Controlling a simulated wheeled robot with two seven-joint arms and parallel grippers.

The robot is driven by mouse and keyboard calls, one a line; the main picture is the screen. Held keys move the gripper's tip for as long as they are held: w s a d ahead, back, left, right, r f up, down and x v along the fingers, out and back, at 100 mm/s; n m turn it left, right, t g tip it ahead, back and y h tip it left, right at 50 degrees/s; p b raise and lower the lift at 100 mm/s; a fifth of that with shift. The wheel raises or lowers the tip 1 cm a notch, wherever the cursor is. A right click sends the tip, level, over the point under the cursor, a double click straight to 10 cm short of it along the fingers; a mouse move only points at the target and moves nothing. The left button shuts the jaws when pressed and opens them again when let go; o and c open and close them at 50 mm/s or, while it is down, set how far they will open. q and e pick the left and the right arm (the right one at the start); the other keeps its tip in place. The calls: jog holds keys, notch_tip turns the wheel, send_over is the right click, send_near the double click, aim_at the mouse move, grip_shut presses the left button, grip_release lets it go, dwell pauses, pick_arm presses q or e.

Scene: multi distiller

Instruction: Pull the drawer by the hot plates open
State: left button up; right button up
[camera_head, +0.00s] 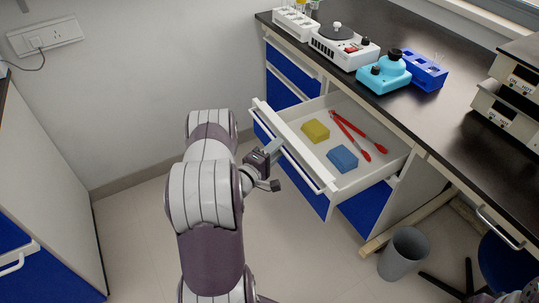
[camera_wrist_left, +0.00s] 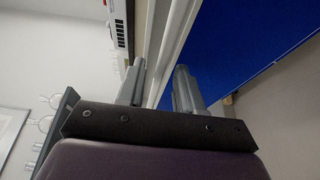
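A white drawer (camera_head: 392,168) under the dark counter is pulled well out. It holds a yellow block (camera_head: 315,131), a blue block (camera_head: 342,158) and red tongs (camera_head: 352,136). My left gripper (camera_head: 274,168) is at the long bar handle (camera_head: 290,152) on its front. In the left wrist view, the gripper's two fingers (camera_wrist_left: 160,88) stand apart with a white bar (camera_wrist_left: 176,42) passing between them; firm contact cannot be told. A white device with a grey round plate (camera_head: 342,46) stands on the counter above. My right gripper is not in view.
A blue device (camera_head: 384,74) and a blue rack (camera_head: 424,73) stand on the counter. A grey bin (camera_head: 403,254) stands on the floor. Floor is clear left of my arm.

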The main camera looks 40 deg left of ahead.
pick_arm(q)
jog(key=s+p, duration=0.1)
jog(key=s, duration=1.1)
jog(key=shift+s, duration=0.2)
